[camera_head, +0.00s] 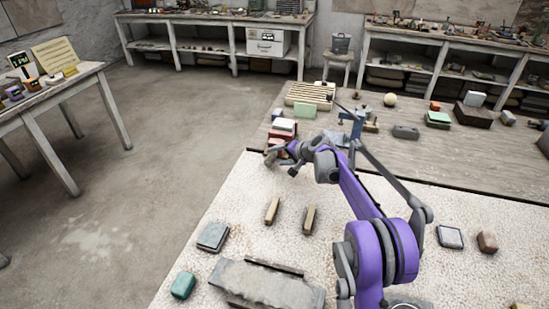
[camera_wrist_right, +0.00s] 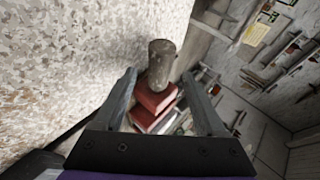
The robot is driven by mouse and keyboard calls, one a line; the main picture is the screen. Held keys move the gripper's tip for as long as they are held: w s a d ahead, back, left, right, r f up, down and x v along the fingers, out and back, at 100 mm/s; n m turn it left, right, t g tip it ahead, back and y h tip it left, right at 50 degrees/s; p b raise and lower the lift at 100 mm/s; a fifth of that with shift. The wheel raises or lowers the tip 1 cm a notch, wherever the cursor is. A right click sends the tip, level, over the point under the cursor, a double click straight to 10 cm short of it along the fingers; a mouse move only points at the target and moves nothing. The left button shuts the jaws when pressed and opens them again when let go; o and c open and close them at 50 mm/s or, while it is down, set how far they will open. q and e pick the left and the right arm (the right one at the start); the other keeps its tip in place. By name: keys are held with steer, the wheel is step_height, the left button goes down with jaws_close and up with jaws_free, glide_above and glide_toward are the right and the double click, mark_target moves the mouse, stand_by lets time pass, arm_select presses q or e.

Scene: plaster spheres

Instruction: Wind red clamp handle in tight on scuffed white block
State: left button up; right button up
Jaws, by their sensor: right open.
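My right gripper (camera_head: 277,153) is open at the far left corner of the pale speckled worktop, beside a stack of red and whitish blocks (camera_head: 283,134). In the right wrist view its two fingers stand apart (camera_wrist_right: 160,78), with a brownish cylinder (camera_wrist_right: 161,60) and the red blocks (camera_wrist_right: 155,98) showing between them. I cannot tell whether the fingers touch anything. A blue clamp-like tool (camera_head: 353,124) stands on the wooden bench behind my arm, partly hidden. I cannot make out a red handle on it. A whitish block (camera_head: 285,124) tops the stack; scuffs are too small to see. My left gripper is not in view.
Two wooden strips (camera_head: 272,211), a grey-topped block (camera_head: 213,236), a green block (camera_head: 183,285) and a big rough grey slab (camera_head: 265,283) lie on the near worktop. A slatted tray (camera_head: 311,94) sits on the bench.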

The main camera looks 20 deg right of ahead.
steer(key=v, duration=0.7)
steer(key=shift+s+r, duration=0.2)
